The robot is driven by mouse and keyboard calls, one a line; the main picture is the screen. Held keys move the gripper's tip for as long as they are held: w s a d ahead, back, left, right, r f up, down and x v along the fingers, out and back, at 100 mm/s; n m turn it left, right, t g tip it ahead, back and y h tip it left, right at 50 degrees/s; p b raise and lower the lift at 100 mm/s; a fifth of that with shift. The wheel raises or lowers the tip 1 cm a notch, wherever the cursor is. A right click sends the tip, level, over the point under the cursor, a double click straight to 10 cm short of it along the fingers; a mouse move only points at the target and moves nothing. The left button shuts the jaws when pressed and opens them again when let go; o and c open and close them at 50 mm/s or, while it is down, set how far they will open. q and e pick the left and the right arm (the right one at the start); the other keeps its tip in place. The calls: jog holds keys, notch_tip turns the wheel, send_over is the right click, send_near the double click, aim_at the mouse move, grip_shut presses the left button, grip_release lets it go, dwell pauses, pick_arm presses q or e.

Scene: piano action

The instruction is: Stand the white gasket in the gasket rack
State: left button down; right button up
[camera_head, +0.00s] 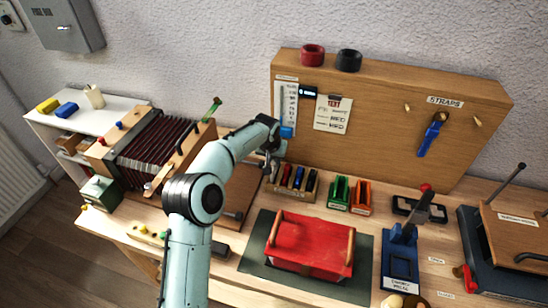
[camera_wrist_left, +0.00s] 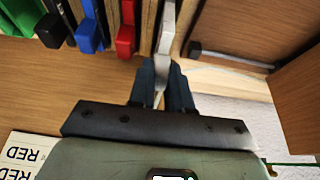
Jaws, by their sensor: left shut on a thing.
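The white gasket (camera_wrist_left: 168,28) is a pale, narrow piece in the wrist view, held upright between the dark fingertips of my left gripper (camera_wrist_left: 161,92). In the head view my left gripper (camera_head: 272,158) is at the left end of the wooden gasket rack (camera_head: 291,194), in front of the upright board. The rack holds a black, a blue (camera_wrist_left: 90,35) and a red gasket (camera_wrist_left: 125,30). The white gasket lines up with the end slot beside the red one, between wooden dividers. Its lower edge is hidden, so I cannot tell whether it is seated. My right gripper is not in view.
A green holder (camera_head: 339,193) and an orange holder (camera_head: 363,197) stand right of the rack. A red box (camera_head: 310,245) lies on a dark mat in front. An accordion-like bellows (camera_head: 155,150) is at left. The upright wooden board (camera_head: 385,120) closes off the back.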

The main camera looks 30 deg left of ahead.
pick_arm(q)
jog(key=shift+f+b, duration=0.3)
jog(key=shift+f, duration=1.05)
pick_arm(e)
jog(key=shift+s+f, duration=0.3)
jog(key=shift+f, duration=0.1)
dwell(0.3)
pick_arm(q)
jog(key=c, duration=0.7)
grip_release()
jog(key=shift+c, duration=0.2)
jog(key=shift+r, duration=0.15)
jog(key=shift+r+p, duration=1.45)
jog(key=shift+r, duration=2.2)
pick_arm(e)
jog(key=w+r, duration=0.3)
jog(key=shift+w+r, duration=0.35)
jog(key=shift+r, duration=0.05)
pick_arm(q)
jog(key=shift+s+f, duration=0.1)
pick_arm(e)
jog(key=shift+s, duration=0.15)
